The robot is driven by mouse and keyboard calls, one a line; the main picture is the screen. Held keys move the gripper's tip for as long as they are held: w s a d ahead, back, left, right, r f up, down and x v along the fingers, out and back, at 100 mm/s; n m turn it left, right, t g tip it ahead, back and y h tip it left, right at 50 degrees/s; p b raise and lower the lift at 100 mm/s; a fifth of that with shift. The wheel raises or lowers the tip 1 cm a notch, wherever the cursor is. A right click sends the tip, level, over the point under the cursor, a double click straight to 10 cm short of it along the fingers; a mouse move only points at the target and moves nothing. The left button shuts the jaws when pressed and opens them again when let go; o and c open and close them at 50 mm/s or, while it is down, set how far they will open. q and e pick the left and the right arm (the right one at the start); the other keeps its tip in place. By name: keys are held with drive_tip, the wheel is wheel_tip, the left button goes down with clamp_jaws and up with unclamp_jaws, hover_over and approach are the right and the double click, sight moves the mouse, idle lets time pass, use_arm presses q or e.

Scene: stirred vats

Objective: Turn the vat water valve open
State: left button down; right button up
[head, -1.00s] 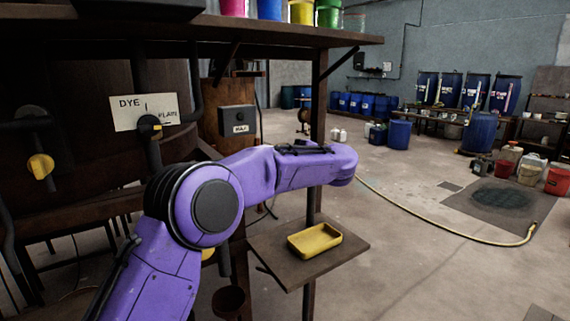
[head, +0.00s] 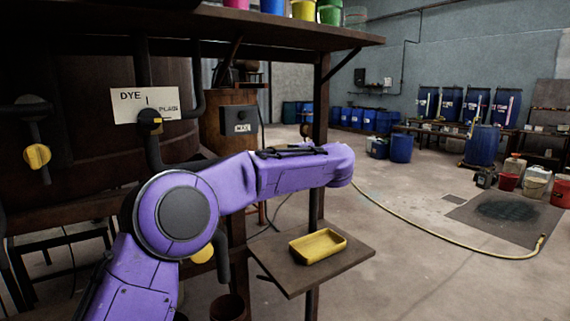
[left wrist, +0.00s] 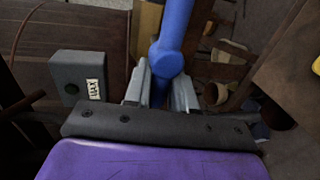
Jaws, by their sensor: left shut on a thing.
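In the left wrist view my left gripper (left wrist: 160,95) is shut on a blue handle (left wrist: 175,35), a smooth bar with a rounded joint between the fingers. It looks like a valve lever, but its mount is not clearly shown. In the head view my purple left arm reaches across, and its gripper and the blue handle are hidden. The dark brown vat (head: 70,80) is at the left. A white sign (head: 130,105) reading DYE hangs on it. Yellow-handled valves (head: 37,156) sit on dark pipes. My right gripper is not in view.
A grey box (head: 238,120) is fixed beside the vat; it also shows in the left wrist view (left wrist: 78,75). A yellow tray (head: 318,246) lies on a small wooden shelf (head: 350,262). A hose (head: 430,240) crosses the floor. Colored buckets stand on the overhead shelf (head: 230,30).

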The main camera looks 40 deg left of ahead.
use_arm(q)
drive_tip(key=c, duration=1.1)
unclamp_jaws()
drive_tip(key=b+v, duration=0.1)
drive_tip(key=v, duration=0.9)
drive_tip(key=shift+d+b, duration=0.3)
drive_tip(key=shift+d, duration=0.05)
